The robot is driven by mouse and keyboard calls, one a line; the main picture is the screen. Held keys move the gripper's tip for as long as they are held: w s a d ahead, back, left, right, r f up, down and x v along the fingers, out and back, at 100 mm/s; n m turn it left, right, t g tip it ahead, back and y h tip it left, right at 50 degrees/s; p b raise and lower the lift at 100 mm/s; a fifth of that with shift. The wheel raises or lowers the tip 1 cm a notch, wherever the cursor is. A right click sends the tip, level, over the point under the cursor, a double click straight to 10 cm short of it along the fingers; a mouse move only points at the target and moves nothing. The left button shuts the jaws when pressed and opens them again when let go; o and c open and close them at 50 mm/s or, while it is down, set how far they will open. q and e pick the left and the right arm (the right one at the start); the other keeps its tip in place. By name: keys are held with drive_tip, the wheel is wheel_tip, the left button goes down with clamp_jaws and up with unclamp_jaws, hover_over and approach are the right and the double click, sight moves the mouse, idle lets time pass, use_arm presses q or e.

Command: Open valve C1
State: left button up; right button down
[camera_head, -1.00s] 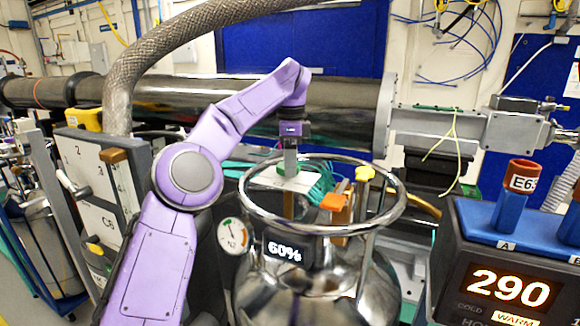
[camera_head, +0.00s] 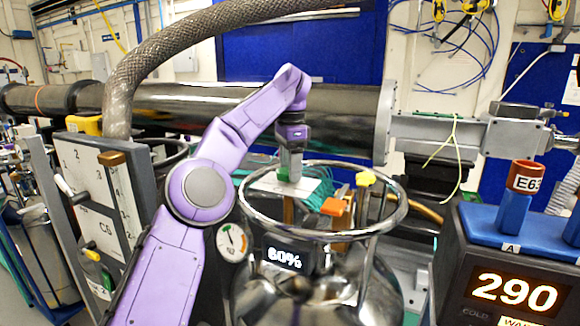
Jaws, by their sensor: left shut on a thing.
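A shiny metal vessel (camera_head: 335,290) with a round top ring (camera_head: 400,205) stands in the middle, with a 60% display and a gauge (camera_head: 232,243) at its left. Inside the ring are an orange block (camera_head: 334,207), a yellow knob (camera_head: 365,179) and a small green part (camera_head: 283,174). My left gripper (camera_head: 288,176) points down over the ring's back left part. It is shut at the green part, which seems to be a valve handle. The fingers partly hide what they hold. I cannot read a C1 label. My right gripper is not in view.
A white panel (camera_head: 92,185) marked C6 stands at the left. A thick braided hose (camera_head: 150,62) arches over my left arm. A long dark pipe (camera_head: 345,118) crosses behind. A box (camera_head: 470,245) showing 290, with blue holders, stands at the right.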

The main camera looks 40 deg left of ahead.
use_arm(q)
drive_tip(key=o, duration=1.1)
drive_tip(key=shift+c, duration=0.2)
wheel_tip(320, 180, up, 11)
drive_tip(key=p, duration=0.9)
drive_tip(key=shift+f, duration=0.2)
